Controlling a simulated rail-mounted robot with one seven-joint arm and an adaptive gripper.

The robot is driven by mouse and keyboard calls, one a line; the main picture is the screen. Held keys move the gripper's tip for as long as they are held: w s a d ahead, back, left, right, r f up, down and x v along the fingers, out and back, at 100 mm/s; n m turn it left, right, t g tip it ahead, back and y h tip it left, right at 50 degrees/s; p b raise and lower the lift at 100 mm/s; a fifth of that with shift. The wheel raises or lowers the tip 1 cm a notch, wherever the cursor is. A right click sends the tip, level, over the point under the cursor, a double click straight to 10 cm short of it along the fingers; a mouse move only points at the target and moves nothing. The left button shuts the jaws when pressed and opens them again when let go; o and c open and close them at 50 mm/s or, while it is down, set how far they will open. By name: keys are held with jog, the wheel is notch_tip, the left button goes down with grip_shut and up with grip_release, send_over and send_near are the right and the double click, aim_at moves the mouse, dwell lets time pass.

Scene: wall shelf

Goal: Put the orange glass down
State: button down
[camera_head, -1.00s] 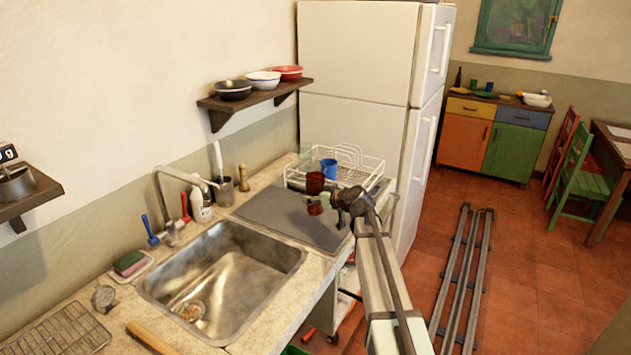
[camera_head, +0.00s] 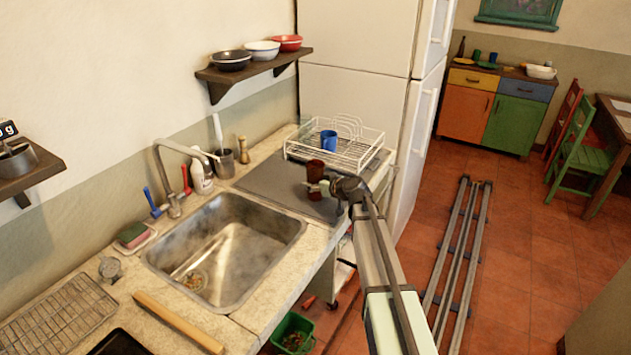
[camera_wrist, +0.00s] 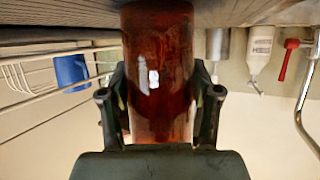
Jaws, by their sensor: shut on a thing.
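The orange glass (camera_head: 315,170), a dark reddish-brown tumbler, is upright in the head view over the dark grey surface (camera_head: 265,190) on the counter, in front of the dish rack. My gripper (camera_head: 318,187) reaches it from the right and is shut on it. In the wrist view, which is upside down, the glass (camera_wrist: 157,75) is between the two fingers (camera_wrist: 160,105). Its base reaches the dark counter surface at the picture's top. Whether it touches that surface I cannot tell.
A white wire dish rack (camera_head: 370,157) with a blue cup (camera_head: 328,140) stands just behind the glass. The steel sink (camera_head: 225,245) is to the left, and the fridge (camera_head: 355,100) stands behind. The grey surface left of the glass is clear.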

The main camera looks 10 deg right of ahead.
jog(key=shift+f+b, duration=0.15)
jog(key=shift+b, duration=0.15)
jog(key=shift+c, duration=1.2)
grip_release()
jog(key=shift+r+p, duration=0.3)
jog(key=shift+p, duration=0.15)
jog(key=b+v, duration=0.3)
jog(key=v, duration=0.9)
jog(key=shift+b, duration=0.4)
jog(key=shift+f, duration=0.15)
